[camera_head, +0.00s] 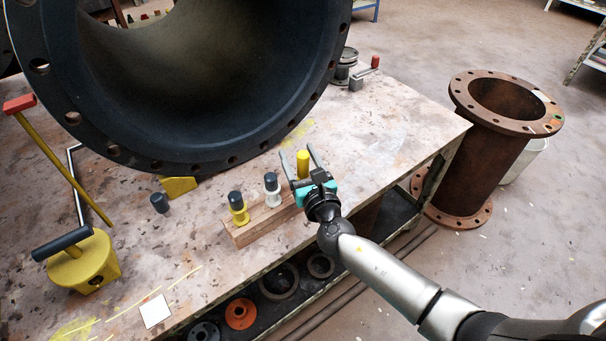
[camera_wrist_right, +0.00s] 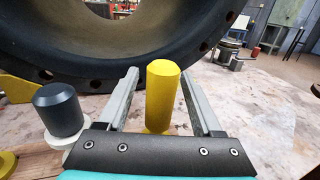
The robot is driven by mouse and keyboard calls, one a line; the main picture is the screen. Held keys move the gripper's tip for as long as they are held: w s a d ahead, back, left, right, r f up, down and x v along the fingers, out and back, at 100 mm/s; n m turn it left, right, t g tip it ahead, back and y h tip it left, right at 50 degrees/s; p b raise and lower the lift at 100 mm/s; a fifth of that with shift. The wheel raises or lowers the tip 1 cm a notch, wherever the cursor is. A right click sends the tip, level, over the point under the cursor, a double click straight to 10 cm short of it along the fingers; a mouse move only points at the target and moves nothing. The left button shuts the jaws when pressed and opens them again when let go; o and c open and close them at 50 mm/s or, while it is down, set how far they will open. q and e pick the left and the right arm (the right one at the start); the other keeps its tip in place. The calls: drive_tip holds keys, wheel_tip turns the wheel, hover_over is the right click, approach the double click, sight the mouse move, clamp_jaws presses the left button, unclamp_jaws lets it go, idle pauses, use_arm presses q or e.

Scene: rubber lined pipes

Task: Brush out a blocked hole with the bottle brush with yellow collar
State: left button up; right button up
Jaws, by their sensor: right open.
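A wooden block (camera_head: 262,226) on the table holds several upright handled tools. The left one has a dark grip and a yellow collar (camera_head: 239,213). The middle one has a dark grip and a white collar (camera_head: 272,190); it also shows in the wrist view (camera_wrist_right: 59,112). The right one has a yellow grip (camera_head: 303,164); its collar is not clear. My right gripper (camera_head: 298,154) is open, its fingers on either side of the yellow grip (camera_wrist_right: 163,95). No bristles show. The large dark pipe's flange (camera_head: 190,165) has a ring of holes; I cannot tell which is blocked. My left gripper is out of view.
A yellow tool with a dark handle (camera_head: 83,262) and a red-ended yellow bar (camera_head: 62,160) are at the left. A dark peg (camera_head: 159,203) and yellow wedge (camera_head: 180,187) lie before the flange. A rusty flanged pipe (camera_head: 485,150) stands beyond the table's right edge.

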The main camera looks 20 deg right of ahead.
drive_tip(key=shift+c, duration=0.4)
clamp_jaws()
